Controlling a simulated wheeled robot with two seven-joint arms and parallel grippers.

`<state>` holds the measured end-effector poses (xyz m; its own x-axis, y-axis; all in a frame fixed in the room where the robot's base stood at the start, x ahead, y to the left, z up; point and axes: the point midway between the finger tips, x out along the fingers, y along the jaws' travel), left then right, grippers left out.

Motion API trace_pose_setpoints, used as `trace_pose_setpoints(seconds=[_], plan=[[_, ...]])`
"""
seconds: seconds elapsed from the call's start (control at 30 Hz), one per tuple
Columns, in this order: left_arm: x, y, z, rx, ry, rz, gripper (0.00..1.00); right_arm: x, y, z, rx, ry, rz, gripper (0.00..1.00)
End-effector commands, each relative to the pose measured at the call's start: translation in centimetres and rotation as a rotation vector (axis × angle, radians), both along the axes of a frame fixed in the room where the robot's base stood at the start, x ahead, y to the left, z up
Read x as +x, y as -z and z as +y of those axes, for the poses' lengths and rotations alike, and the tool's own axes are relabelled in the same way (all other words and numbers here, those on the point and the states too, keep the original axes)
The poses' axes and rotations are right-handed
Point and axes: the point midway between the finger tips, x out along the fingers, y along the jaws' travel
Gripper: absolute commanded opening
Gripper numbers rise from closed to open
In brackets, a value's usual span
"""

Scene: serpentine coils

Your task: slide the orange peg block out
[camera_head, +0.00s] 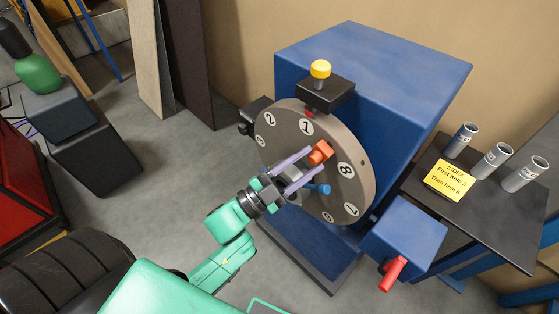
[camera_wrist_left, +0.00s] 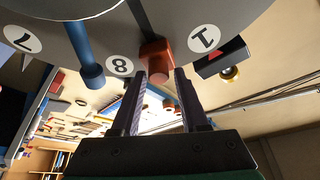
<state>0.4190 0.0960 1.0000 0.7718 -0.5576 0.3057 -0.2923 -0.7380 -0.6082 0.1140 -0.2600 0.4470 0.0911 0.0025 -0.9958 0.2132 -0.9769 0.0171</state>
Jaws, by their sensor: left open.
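The orange peg block (camera_head: 320,152) sits on the face of a grey numbered disc (camera_head: 283,125), between the 1 and 8 marks. It also shows in the left wrist view (camera_wrist_left: 157,58), against the disc's underside as seen there. My left gripper (camera_head: 312,162) is open, its two purple-grey fingers pointing at the block. In the wrist view the fingertips (camera_wrist_left: 160,74) stand one on each side of the block's near end. Whether they touch it I cannot tell. My right gripper is not in view.
A blue peg (camera_head: 322,189) sticks out of the disc close to my fingers, also in the wrist view (camera_wrist_left: 88,62). A yellow-knobbed black block (camera_head: 326,92) sits above the disc. A blue housing (camera_head: 390,65) stands behind. A red handle (camera_head: 393,273) juts out lower right.

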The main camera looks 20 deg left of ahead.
Motion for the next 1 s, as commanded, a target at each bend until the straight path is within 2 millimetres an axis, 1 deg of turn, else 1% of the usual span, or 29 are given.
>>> trace_pose_setpoints(seconds=[0.17, 0.27, 0.5, 0.6, 0.73, 1.0], plan=[[-1.1, 0.8, 0.8, 0.001, -0.001, 0.006, 0.44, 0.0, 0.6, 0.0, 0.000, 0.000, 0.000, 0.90], [-2.7, 1.6, 1.8, 0.003, 0.000, 0.006, 0.44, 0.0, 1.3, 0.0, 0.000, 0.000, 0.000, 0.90], [-8.0, 3.7, 5.7, 0.000, -0.001, 0.006, 0.44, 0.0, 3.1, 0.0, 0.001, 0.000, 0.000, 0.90], [-9.8, 4.2, 7.0, 0.000, 0.000, 0.002, 0.44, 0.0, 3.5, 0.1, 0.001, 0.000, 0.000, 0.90], [-11.1, 4.4, 7.9, -0.001, 0.000, -0.002, 0.44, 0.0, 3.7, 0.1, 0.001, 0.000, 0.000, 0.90], [-11.2, 4.3, 8.1, -0.002, 0.001, -0.004, 0.44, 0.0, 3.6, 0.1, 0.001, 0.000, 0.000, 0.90]])
